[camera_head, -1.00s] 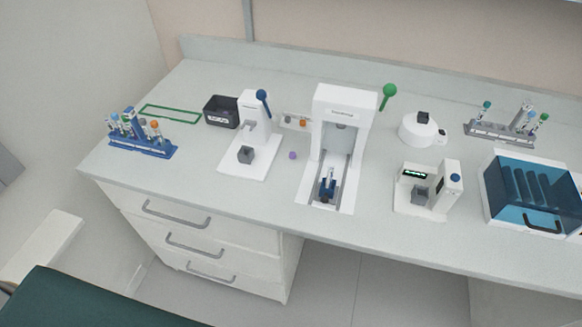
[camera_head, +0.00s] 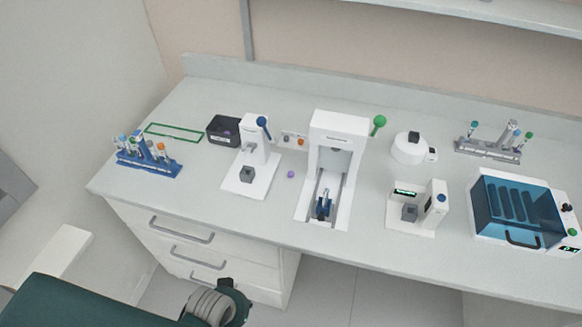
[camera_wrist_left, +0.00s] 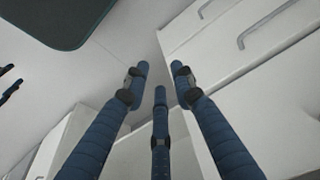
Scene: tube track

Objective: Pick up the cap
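A small purple cap-like piece (camera_head: 291,174) lies on the bench top, between the white press with the blue-knobbed lever (camera_head: 250,165) and the taller white machine with the green-knobbed lever (camera_head: 338,150). Grey and orange round pieces (camera_head: 294,141) sit in a small pale holder just behind it. My left gripper (camera_wrist_left: 160,76) has its blue fingers apart with nothing between them. It is over the floor in front of the drawers, away from the purple piece. My right gripper is in neither view.
A blue tube rack (camera_head: 150,168) stands at the left end, with a black bin (camera_head: 223,131) behind. A small white device (camera_head: 416,210) and a blue-lidded box (camera_head: 520,210) stand to the right. Drawers (camera_head: 180,230) front the bench. Bench top near the front left is clear.

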